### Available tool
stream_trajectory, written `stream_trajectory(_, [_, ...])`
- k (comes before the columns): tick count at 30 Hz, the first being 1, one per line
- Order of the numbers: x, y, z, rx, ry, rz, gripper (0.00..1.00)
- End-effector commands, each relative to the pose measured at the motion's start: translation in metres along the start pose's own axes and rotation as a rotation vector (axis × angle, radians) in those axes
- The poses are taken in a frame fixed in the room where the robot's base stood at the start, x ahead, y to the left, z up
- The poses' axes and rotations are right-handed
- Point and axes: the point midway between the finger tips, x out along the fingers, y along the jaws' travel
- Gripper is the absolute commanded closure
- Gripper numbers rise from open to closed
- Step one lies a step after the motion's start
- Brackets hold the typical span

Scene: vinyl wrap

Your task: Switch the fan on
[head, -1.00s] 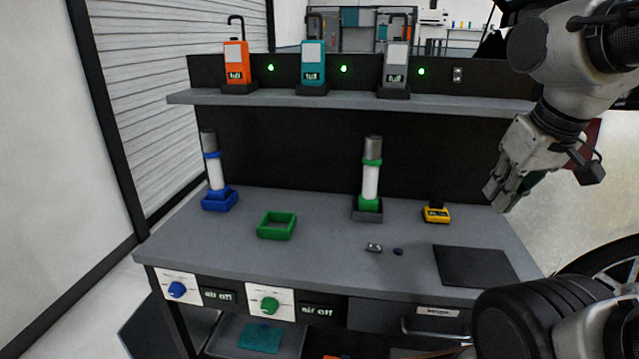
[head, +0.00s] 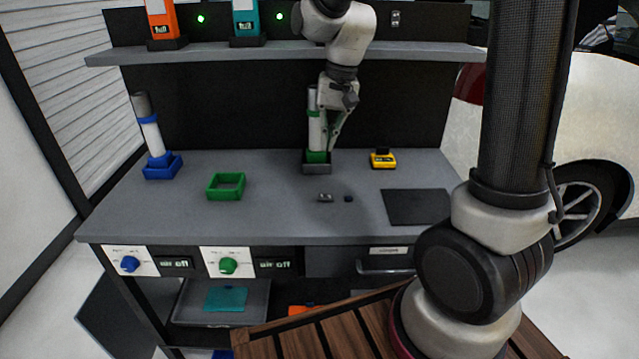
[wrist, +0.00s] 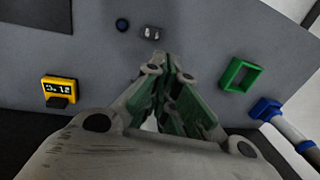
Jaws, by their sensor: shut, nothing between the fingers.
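No fan is recognisable in these views. A small wall switch plate (head: 395,18) is on the dark back panel above the shelf, at the right. Two dials sit on the bench front: a blue knob (head: 130,264) and a green knob (head: 228,266), each beside a display reading "air off" (head: 275,264). My gripper (head: 331,143) is shut and empty, pointing down over the bench in front of or beside the white tube with the green collar (head: 314,130); contact cannot be told. In the wrist view my gripper (wrist: 166,58) has its fingers together above the grey top.
The bench top (head: 265,215) holds a green square tray (head: 226,187), a blue-based tube (head: 152,135), a yellow meter (head: 383,159), a small metal piece (head: 325,198), a dark round piece (head: 348,198) and a black mat (head: 416,207). The shelf (head: 230,55) overhangs behind.

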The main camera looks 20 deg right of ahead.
Motion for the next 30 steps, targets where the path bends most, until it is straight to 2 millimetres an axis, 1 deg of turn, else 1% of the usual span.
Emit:
stream_trajectory(5, [0.033, 0.001, 0.001, -0.002, -0.005, 0.003, 1.0])
stream_trajectory(12, [0.085, 0.001, 0.002, -0.002, -0.005, 0.004, 1.0])
stream_trajectory(15, [0.102, 0.001, 0.001, -0.003, -0.004, 0.003, 1.0])
stream_trajectory(18, [0.116, 0.001, 0.001, -0.004, -0.002, 0.003, 1.0])
stream_trajectory(21, [0.124, 0.001, 0.001, -0.003, -0.001, 0.001, 1.0])
stream_trajectory(24, [0.129, 0.001, 0.001, -0.004, -0.001, 0.001, 1.0])
stream_trajectory(30, [0.13, 0.001, 0.001, -0.004, 0.0, 0.001, 1.0])
